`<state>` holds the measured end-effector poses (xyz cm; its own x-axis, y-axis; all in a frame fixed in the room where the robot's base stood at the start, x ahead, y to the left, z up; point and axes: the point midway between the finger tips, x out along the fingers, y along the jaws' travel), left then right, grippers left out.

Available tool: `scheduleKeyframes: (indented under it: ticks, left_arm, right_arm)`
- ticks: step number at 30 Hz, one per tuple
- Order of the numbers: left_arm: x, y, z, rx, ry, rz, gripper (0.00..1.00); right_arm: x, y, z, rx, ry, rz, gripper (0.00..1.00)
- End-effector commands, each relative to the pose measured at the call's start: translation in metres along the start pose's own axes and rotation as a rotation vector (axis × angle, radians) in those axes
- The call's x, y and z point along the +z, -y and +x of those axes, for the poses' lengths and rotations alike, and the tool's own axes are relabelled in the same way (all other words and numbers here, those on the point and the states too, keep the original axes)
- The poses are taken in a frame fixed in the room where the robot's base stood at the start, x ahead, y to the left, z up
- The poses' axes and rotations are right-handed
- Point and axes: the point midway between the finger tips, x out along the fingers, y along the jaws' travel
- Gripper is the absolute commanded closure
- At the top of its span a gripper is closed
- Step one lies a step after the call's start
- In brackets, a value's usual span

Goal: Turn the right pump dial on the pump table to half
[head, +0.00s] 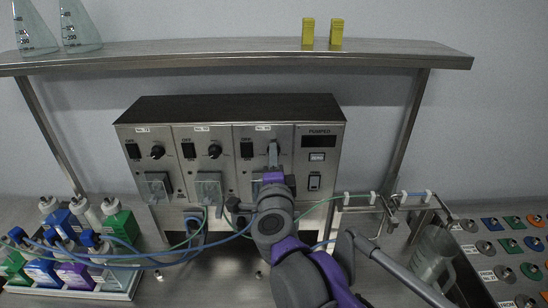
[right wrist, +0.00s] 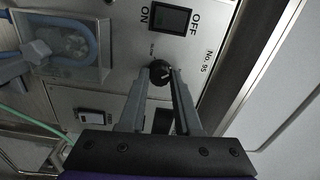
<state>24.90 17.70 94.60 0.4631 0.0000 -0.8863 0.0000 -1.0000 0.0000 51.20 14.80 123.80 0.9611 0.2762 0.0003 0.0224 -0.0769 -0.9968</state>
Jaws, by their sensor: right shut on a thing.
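The pump unit (head: 230,104) is a wide metal box with a dark top and three numbered pump panels. The right pump dial (right wrist: 159,70) is a black round knob with a light mark, on the panel labelled No. 95. My right gripper (head: 272,152) reaches up to that panel and hides its dial in the head view. In the right wrist view my right gripper (right wrist: 162,76) has its two grey fingers closed around the dial. The dial's exact setting is hard to read. My left gripper is not in view.
The middle dial (head: 215,151) and left dial (head: 157,152) sit on the other panels. A bottle rack (head: 100,286) stands at left, with blue tubes crossing the front. A glass jug (head: 430,255) stands at right. A shelf (head: 240,52) runs above.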

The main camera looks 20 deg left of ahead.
Motion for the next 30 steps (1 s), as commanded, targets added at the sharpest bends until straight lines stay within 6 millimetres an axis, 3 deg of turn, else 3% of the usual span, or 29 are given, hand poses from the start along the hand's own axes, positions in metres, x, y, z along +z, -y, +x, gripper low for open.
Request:
scheduleKeyframes:
  ticks: [15,30]
  left_arm:
    - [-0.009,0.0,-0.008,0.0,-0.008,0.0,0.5]
    - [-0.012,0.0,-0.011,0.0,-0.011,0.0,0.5]
  right_arm:
    - [0.0,0.001,0.0,-0.001,0.001,0.433,1.0]
    - [0.0,0.001,0.0,0.0,0.0,0.6,1.0]
